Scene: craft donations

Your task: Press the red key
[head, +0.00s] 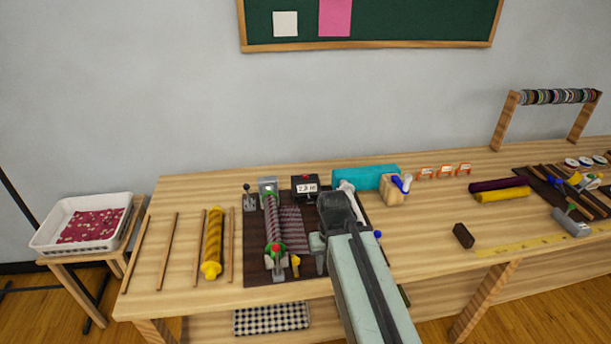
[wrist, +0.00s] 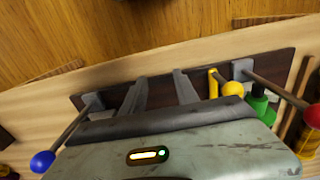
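A small red spot (head: 306,177) shows on top of a black counter box (head: 303,190) with a white number window, at the back of a dark board. It is too small to make out its shape. A red ball (head: 275,248) sits at the front end of the striped roller; a red ball (wrist: 313,115) also shows at the right edge of the wrist view. My gripper (wrist: 161,88) has two grey fingers apart, with nothing between them, over the dark board. In the head view my arm hides the fingertips and the board's right part.
The dark board (head: 254,270) also carries a striped roller (head: 272,218), a yellow key (head: 295,262) and a blue ball (head: 378,234). A teal block (head: 358,177) lies behind. A yellow roll (head: 213,240) and thin sticks lie left.

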